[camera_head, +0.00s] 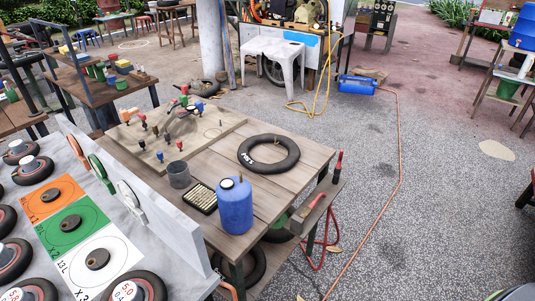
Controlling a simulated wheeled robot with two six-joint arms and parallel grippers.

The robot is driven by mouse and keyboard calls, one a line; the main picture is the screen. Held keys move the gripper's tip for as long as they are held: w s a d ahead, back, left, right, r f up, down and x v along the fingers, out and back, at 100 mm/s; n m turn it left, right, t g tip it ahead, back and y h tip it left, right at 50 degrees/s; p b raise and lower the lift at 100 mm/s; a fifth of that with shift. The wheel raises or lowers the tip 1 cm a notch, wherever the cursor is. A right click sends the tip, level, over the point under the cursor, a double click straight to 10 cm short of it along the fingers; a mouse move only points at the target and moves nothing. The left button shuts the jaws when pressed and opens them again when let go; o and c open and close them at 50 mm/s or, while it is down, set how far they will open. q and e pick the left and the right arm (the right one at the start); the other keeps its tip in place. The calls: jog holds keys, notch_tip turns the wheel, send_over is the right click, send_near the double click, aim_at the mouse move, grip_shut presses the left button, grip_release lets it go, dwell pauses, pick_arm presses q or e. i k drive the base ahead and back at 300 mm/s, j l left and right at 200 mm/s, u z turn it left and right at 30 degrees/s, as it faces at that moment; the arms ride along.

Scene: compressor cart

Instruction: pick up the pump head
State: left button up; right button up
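I cannot pick out the pump head for sure. Neither of my grippers is in view.
A grey counter (128,240) with wheels adjoins at left. Open gravel (430,200) lies right, crossed by an orange hose (399,150).

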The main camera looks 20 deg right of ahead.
aim_at(185, 88)
jog(key=l+z, duration=0.2)
jog(key=z, duration=0.2)
jog(key=i+l+z, duration=0.5)
jog(key=l, duration=0.35)
jog(key=i+l+z, duration=0.5)
jog(key=i+l, duration=0.15)
jog(key=i+l+z, duration=0.1)
jog(key=i, duration=0.45)
jog(key=i+l+z, duration=0.1)
jog(key=i+l, duration=0.2)
jog(key=i, duration=0.25)
jog(key=i+l+z, duration=0.15)
jog(key=i, duration=0.4)
jog(key=i+j+u, duration=0.2)
jog(key=i+u, duration=0.5)
jog(key=u, duration=0.2)
jog(key=i+u, duration=0.4)
jog(key=i+l+u, duration=0.25)
jog(key=u, duration=0.2)
jog(key=i+j+u, duration=0.2)
jog(key=i+u, duration=0.55)
jog(key=u, duration=0.2)
jog(key=i+u, duration=0.45)
jog(key=i+l+u, duration=0.25)
jog(key=u, duration=0.25)
